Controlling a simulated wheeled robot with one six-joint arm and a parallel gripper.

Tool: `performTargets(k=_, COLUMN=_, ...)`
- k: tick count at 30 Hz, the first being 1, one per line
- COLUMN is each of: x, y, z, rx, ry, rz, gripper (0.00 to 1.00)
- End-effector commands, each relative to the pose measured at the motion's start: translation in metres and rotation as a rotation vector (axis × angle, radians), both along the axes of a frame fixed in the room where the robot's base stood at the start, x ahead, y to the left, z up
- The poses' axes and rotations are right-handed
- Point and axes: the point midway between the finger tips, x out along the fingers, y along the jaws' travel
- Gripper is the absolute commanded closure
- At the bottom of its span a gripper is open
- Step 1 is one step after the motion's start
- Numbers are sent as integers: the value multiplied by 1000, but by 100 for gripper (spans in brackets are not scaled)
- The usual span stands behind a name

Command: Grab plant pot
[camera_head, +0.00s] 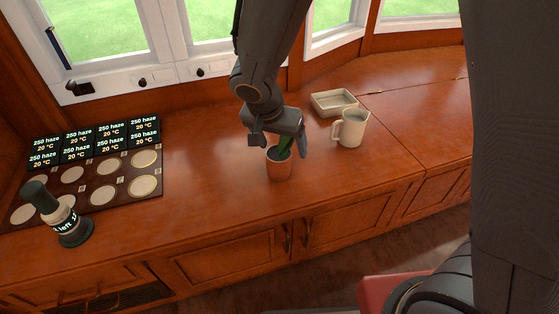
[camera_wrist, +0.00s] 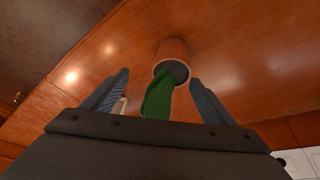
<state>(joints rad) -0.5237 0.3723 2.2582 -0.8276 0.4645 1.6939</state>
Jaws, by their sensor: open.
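The plant pot (camera_head: 279,165) is a small terracotta pot with a green plant (camera_head: 286,146), standing upright on the wooden counter. My gripper (camera_head: 288,141) is just above and behind it, its body hiding part of the plant. In the wrist view the pot (camera_wrist: 172,52) lies beyond the fingertips, with dark soil and a broad green leaf (camera_wrist: 157,98) reaching back between the fingers. My gripper (camera_wrist: 160,88) is open there, one finger on each side of the leaf, and the pot is not gripped. Whether a finger touches the leaf is unclear.
A cream pitcher (camera_head: 350,129) and a shallow beige tray (camera_head: 334,101) stand to the right of the pot. A dark board (camera_head: 117,175) with round pale discs and display tiles lies at left, with a dark-topped device (camera_head: 62,215) near it. The counter left of the pot is clear.

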Motion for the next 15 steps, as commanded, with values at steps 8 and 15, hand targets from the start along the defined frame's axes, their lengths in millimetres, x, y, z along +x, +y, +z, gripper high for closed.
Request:
performTargets(k=8, x=13, y=19, z=-27, rx=37, ry=-33, rz=-48, gripper=21)
performTargets(k=15, x=21, y=14, z=-50, rx=38, ry=-34, rz=-50, gripper=21)
